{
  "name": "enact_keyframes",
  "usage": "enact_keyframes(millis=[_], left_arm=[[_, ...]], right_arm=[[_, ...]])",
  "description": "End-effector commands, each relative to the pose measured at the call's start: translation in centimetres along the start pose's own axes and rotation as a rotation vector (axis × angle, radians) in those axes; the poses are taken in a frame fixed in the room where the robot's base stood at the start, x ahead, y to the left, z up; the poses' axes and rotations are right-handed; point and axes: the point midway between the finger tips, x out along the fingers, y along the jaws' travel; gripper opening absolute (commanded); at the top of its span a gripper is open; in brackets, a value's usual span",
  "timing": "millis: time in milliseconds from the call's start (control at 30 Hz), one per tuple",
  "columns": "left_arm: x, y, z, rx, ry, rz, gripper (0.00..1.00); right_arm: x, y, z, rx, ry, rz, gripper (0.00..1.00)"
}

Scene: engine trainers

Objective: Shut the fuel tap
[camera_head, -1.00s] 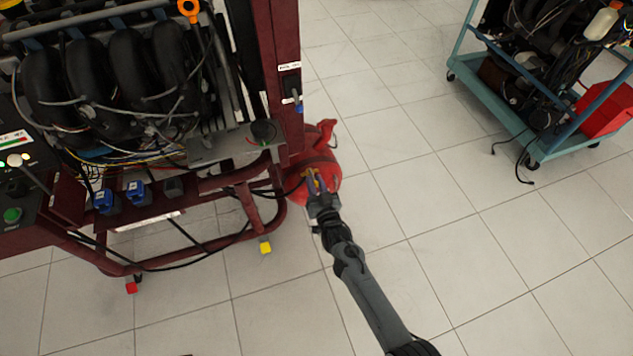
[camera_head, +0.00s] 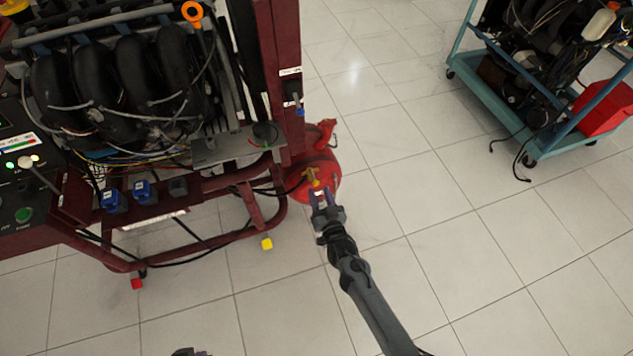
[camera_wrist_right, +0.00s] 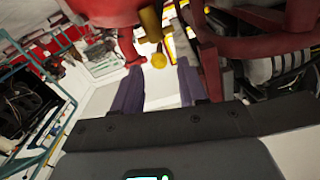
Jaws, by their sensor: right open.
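The fuel tap (camera_head: 312,176) is a small brass-yellow fitting on the front of a red tank (camera_head: 324,167) that stands on the floor beside the engine stand. My right gripper (camera_head: 322,194) is open and empty just in front of the tap, apart from it. In the right wrist view the yellow tap (camera_wrist_right: 151,25) shows beyond the two purple fingers (camera_wrist_right: 159,76), below the red tank body (camera_wrist_right: 100,9). Whether the tap is open or shut I cannot tell. Only a small dark tip, apparently my left gripper (camera_head: 190,352), shows at the bottom edge.
The dark red engine stand (camera_head: 283,85) with its engine (camera_head: 120,85) is close on the left of the tank. A teal trolley (camera_head: 515,100) with an engine and a red box (camera_head: 604,108) stands at the upper right. The tiled floor right of the tank is clear.

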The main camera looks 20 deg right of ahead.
Motion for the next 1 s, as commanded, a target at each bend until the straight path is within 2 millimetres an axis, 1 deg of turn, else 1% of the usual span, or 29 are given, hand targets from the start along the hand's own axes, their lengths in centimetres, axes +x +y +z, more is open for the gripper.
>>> enact_keyframes(millis=[33, 200, 300, 400, 533, 900, 1000], left_arm=[[-1.0, 0.0, -0.3, -0.002, 0.001, 0.002, 0.0], [-2.2, 0.0, -0.7, -0.004, 0.002, 0.003, 0.0], [-2.6, 0.0, -0.8, -0.004, 0.002, 0.003, 0.0], [-2.8, 0.0, -0.9, -0.003, 0.002, 0.003, 0.0], [-2.9, -0.1, -0.9, 0.0, 0.001, 0.0, 0.0], [-2.8, -0.3, -0.8, 0.009, 0.0, -0.007, 0.0], [-3.1, -0.3, -0.9, 0.009, -0.001, -0.007, 0.0]], right_arm=[[-1.1, -0.1, -0.4, 0.0, -0.003, 0.0, 0.42], [-3.6, -0.1, -0.3, 0.0, -0.002, 0.0, 0.42], [-4.7, -0.1, -0.2, 0.0, -0.001, -0.001, 0.42], [-5.3, -0.1, -0.2, 0.0, 0.001, -0.001, 0.42], [-5.7, -0.1, -0.1, 0.0, 0.001, -0.001, 0.42], [-5.8, -0.1, 0.0, 0.001, 0.001, -0.001, 0.42], [-6.0, -0.1, -0.1, 0.0, -0.003, 0.0, 0.42]])
